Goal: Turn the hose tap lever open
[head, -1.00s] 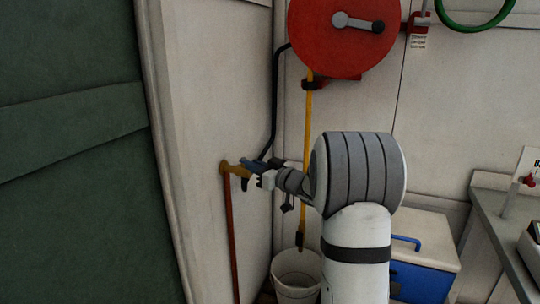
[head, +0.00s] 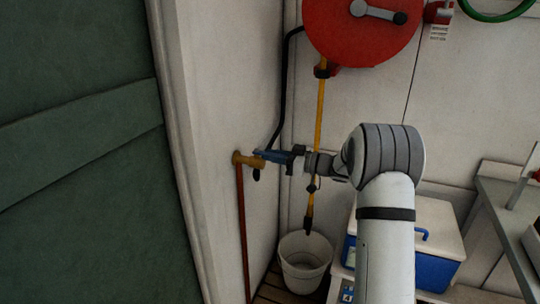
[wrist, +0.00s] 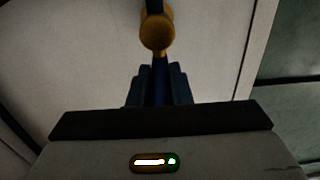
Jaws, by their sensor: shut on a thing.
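The brass hose tap (head: 243,158) sticks out from the pale wall panel at left centre, at the top of a reddish-brown pipe. Its blue lever (head: 270,155) points right, roughly level, towards my arm. My gripper (head: 288,156) comes from the right and is shut on the lever. In the wrist view, the brass tap body (wrist: 157,32) is at top centre. The dark blue lever (wrist: 160,82) runs from it down between the two fingers of my gripper (wrist: 158,88). The fingers hide part of the lever.
A red hose reel (head: 360,30) hangs above, with a black hose and a yellow lance (head: 320,110) below. A white bucket (head: 304,262) stands on the floor. A blue-and-white cooler (head: 430,255) is behind my arm. A grey bench (head: 510,215) is at right.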

